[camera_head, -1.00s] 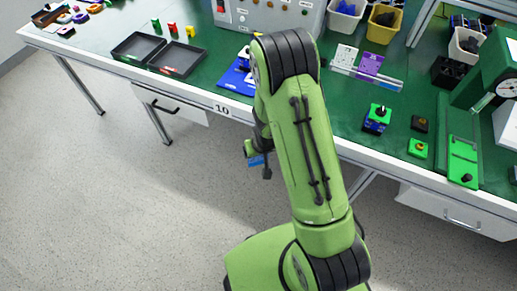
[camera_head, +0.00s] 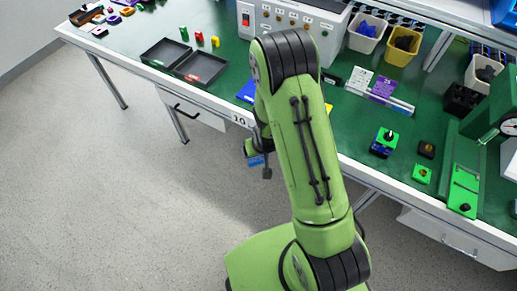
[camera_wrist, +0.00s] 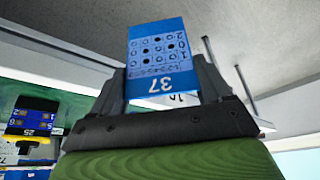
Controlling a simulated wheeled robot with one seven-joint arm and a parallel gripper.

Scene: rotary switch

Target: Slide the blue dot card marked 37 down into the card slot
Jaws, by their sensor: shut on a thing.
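My gripper (camera_head: 262,156) hangs low in front of the bench edge, partly hidden behind my arm in the head view. It is shut on the blue dot card (camera_wrist: 158,55). In the wrist view the card stands out between the two fingers, its number 37 upside down nearest the gripper and a grid of dots beyond. In the head view the card (camera_head: 257,161) is a small blue patch at the fingers. A clear rack (camera_head: 400,106) on the bench holds a white card and a purple card. I cannot tell which part is the card slot.
The green bench top (camera_head: 300,98) carries black trays (camera_head: 202,68), a grey control box (camera_head: 290,20), bins and several small switch blocks. A blue sheet (camera_head: 246,92) is mostly hidden behind my arm. Floor left of me is clear. The wrist view shows a blue block labelled 25 (camera_wrist: 36,118).

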